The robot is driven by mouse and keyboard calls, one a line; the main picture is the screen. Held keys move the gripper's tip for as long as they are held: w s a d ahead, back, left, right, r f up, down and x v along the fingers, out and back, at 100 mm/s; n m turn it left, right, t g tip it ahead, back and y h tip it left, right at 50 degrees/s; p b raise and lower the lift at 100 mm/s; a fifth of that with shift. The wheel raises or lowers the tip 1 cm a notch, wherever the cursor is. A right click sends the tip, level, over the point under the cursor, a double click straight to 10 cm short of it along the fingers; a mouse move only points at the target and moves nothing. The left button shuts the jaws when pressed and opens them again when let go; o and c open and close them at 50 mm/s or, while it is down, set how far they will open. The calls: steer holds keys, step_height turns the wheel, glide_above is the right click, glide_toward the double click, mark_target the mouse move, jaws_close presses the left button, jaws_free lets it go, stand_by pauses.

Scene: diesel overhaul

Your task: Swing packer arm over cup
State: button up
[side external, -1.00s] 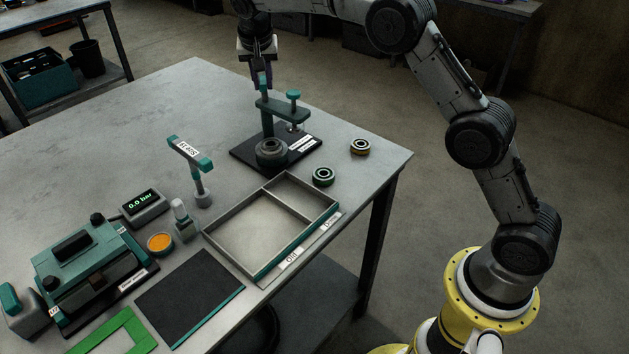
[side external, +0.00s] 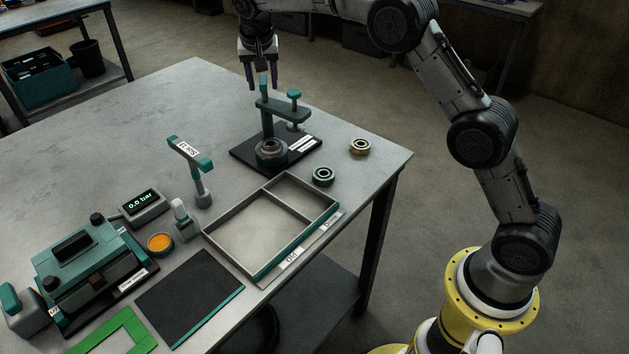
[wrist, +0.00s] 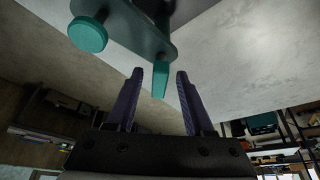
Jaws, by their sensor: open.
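The packer stand has a dark teal packer arm (side external: 284,108) on top of its post (side external: 267,126). The arm carries an upright teal tab (side external: 264,87) at its left end and a round teal knob (side external: 295,94) toward its right end. The grey cup (side external: 272,151) sits on the black base (side external: 305,147) in front of the post, with its top uncovered. My gripper (side external: 262,87) is open above the arm's left end, its fingers on either side of the tab. The wrist view shows the tab (wrist: 160,79) between the fingertips (wrist: 160,75); contact cannot be told.
A divided tray (side external: 222,252) stands in front. A teal T-handled tool (side external: 200,180) stands upright at left. The table's back left is clear.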

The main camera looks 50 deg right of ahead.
steer(key=shift+r, duration=2.75)
